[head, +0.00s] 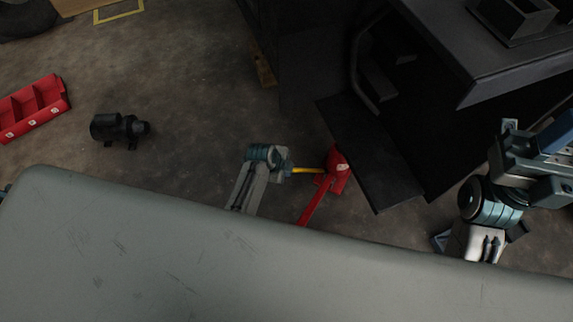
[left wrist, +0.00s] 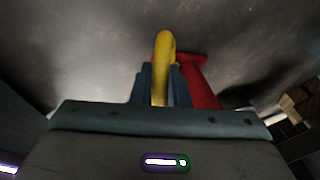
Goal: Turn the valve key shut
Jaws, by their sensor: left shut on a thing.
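The yellow valve key (head: 308,170) is a short bar that reaches left from a red upright part (head: 338,172) with a small white label. My left gripper (head: 289,169) is beside the red part, at the key's left end. In the left wrist view the yellow key (left wrist: 165,48) stands between the two blue-grey fingers of my left gripper (left wrist: 160,88), which are shut on it. The red part (left wrist: 198,84) shows just behind and to the right. My right gripper (head: 545,165) is at the right edge, away from the key; its fingertips are not clear.
The dark forklift body (head: 400,150) rises close to the right of the red part. A grey-green surface (head: 250,265) covers the front. A black motor-like unit (head: 118,129) and a red tray (head: 35,107) lie on the floor at left. Floor between is clear.

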